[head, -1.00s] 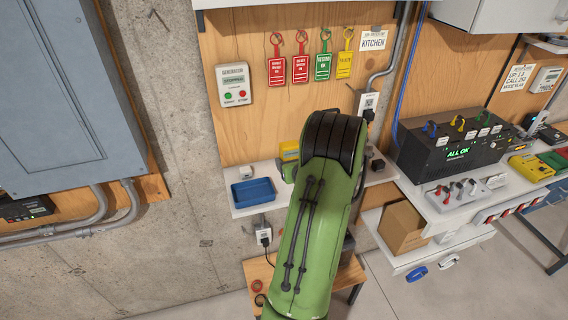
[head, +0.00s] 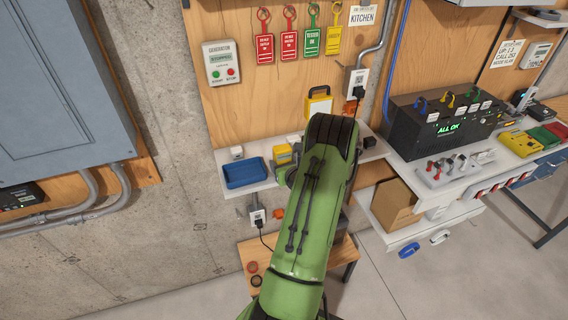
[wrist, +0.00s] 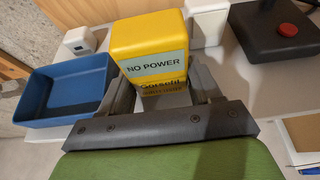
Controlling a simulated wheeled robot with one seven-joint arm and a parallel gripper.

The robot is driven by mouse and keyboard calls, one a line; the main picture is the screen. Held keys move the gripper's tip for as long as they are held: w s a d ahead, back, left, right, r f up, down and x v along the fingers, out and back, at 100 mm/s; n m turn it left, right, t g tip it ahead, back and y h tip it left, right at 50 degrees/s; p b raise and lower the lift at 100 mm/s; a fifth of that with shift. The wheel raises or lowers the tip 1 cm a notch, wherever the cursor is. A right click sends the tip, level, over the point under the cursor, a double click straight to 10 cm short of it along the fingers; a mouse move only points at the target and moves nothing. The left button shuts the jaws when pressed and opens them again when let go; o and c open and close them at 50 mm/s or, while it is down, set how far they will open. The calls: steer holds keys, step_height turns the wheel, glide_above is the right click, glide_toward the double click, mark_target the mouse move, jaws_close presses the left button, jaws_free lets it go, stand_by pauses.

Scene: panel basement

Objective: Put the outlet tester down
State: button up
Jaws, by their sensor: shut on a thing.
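The outlet tester is a yellow block with a "NO POWER" label, between my gripper's fingers (wrist: 165,100) in the wrist view. Its yellow top (wrist: 148,32) faces the camera, and its lower part is partly hidden by the fingers. My gripper is shut on it. In the head view the yellow tester (head: 283,153) shows just left of my green arm, over the white shelf (head: 232,189) and right of the blue tray (head: 245,172). My arm hides most of the gripper there. I cannot tell whether the tester touches the shelf.
The blue tray (wrist: 62,95) is empty, close left of the gripper. A small white block (wrist: 80,41) stands behind it. A white box (wrist: 207,22) and a dark box with a red button (wrist: 285,38) stand right of the tester. A wooden stool (head: 256,258) is below.

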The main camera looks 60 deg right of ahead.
steer(key=shift+f+b, duration=0.3)
steer(key=shift+f, duration=0.2)
steer(key=o, duration=1.5)
steer(key=shift+r, duration=0.1)
